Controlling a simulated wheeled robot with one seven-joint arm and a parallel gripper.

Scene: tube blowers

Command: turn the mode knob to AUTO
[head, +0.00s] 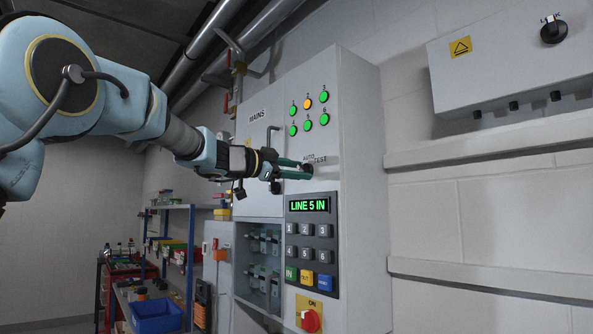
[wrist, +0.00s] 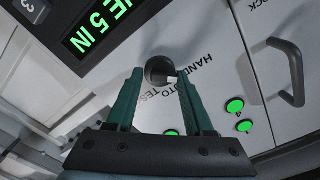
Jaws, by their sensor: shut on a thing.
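The mode knob is a small dark round knob (wrist: 157,69) with a white mark on its lower right edge in the wrist view. Parts of the words HAND, AUTO and TEST show around it. My gripper (wrist: 158,82) has its two green fingers on either side of the knob, shut on it. In the head view my gripper (head: 306,170) reaches the cabinet front (head: 355,130) from the left, just below the AUTO and TEST lettering. I cannot tell which label the white mark points to.
Several green lamps and one amber lamp (head: 308,104) sit above the knob. A keypad (head: 311,245) reading LINE 5 IN is below, with a red switch (head: 310,321) under it. A grey handle (wrist: 288,72) stands out nearby. Another box with a black knob (head: 553,31) hangs at right.

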